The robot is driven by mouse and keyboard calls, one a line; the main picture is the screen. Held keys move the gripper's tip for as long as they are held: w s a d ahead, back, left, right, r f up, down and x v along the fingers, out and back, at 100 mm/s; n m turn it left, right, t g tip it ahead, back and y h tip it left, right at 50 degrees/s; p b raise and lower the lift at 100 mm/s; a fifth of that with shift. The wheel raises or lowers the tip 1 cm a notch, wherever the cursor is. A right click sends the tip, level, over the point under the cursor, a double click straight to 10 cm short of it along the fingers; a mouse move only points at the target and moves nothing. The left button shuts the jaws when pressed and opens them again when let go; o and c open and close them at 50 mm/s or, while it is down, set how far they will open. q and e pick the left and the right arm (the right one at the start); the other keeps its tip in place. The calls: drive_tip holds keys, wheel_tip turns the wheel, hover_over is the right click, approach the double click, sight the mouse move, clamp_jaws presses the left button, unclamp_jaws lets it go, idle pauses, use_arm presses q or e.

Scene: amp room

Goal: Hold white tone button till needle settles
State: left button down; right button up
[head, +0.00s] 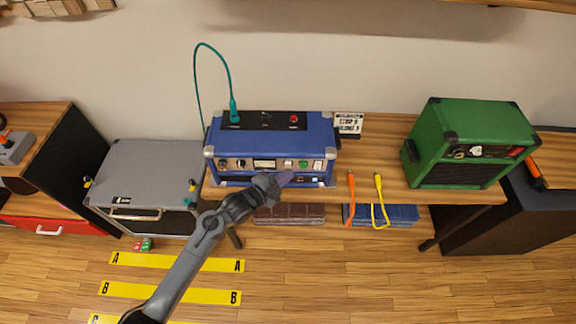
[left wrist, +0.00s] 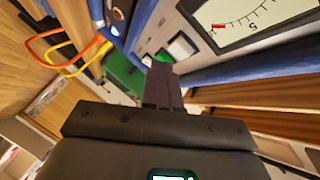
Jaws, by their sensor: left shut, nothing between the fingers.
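The blue amp (head: 272,140) stands on the wooden bench, its front panel facing me. On the panel are a lit needle meter (head: 264,163), a white button (head: 288,163) and a green button (head: 303,163). My left gripper (head: 287,177) is shut and empty, with its tips just below the white button. My right gripper is not in view.
A green amp (head: 455,150) stands to the right. Orange (head: 350,195) and yellow (head: 381,200) cables hang over the bench edge. A teal cable (head: 233,108) rises from the blue amp's top. A grey case (head: 150,175) stands at left.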

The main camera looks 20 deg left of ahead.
use_arm(q)
drive_tip(key=shift+w+a, duration=0.1)
drive_tip(key=shift+w, duration=0.05)
idle(0.5)
drive_tip(key=shift+w+a, duration=0.1)
drive_tip(key=shift+w, duration=0.2)
drive_tip(key=shift+w, duration=0.1)
idle(0.5)
drive_tip(key=shift+w+a+b, duration=0.15)
drive_tip(key=shift+w+b, duration=0.15)
idle(0.3)
drive_tip(key=shift+s, duration=0.1)
idle(3.3)
drive_tip(key=shift+s+d+p, duration=0.3)
drive_tip(key=shift+s+p, duration=0.35)
drive_tip(key=shift+s, duration=0.1)
